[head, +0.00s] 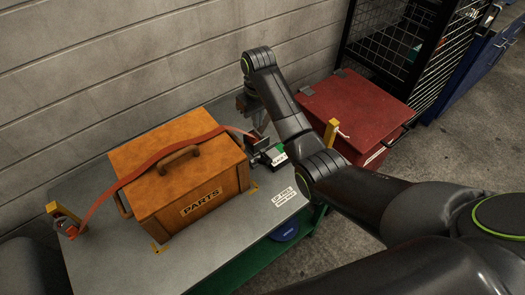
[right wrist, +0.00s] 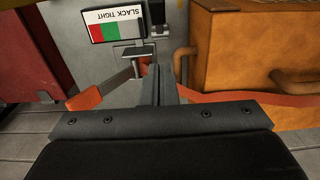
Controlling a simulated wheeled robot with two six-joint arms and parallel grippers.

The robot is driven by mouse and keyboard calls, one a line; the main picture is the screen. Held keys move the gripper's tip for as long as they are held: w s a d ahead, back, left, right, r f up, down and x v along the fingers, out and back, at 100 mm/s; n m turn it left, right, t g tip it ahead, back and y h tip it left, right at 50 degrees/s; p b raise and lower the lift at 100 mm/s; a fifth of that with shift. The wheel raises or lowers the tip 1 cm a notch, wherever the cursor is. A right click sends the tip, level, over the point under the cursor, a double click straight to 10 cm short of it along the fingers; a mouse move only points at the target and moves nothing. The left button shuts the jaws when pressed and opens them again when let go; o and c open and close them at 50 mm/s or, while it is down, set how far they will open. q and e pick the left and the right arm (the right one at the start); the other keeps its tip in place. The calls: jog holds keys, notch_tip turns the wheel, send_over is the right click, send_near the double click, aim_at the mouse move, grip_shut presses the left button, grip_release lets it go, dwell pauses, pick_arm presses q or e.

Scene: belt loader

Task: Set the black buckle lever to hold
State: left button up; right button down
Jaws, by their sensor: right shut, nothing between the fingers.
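The black buckle (head: 257,143) sits on the grey table at the right end of the orange PARTS box (head: 205,195). A red strap (head: 150,158) runs over the box to it. In the right wrist view, dark buckle parts (right wrist: 134,52) show beside a label (right wrist: 115,25) reading SLACK TIGHT, with red and green fields. I cannot tell the lever's setting. My right gripper (head: 258,122) is shut and empty, just behind and above the buckle. In the right wrist view its fingers (right wrist: 165,85) are together close to the buckle; contact is unclear. My left gripper is not in view.
A red lidded box (head: 355,105) stands right of the table, beside a black wire cage (head: 400,45). The wall (head: 110,60) is close behind. The table's front left (head: 120,270) is clear.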

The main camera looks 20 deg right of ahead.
jog(key=p, duration=0.1)
send_over(262, 159)
jog(key=w, duration=0.2)
notch_tip(262, 159, down, 9)
jog(key=f, duration=0.1)
jog(key=s+f+p, duration=0.1)
jog(key=f+p, duration=0.1)
jog(key=shift+s+a, duration=0.1)
jog(key=shift+s, duration=0.2)
jog(key=shift+s+f, duration=0.35)
jog(key=shift+s, duration=0.05)
jog(key=shift+f, duration=0.1)
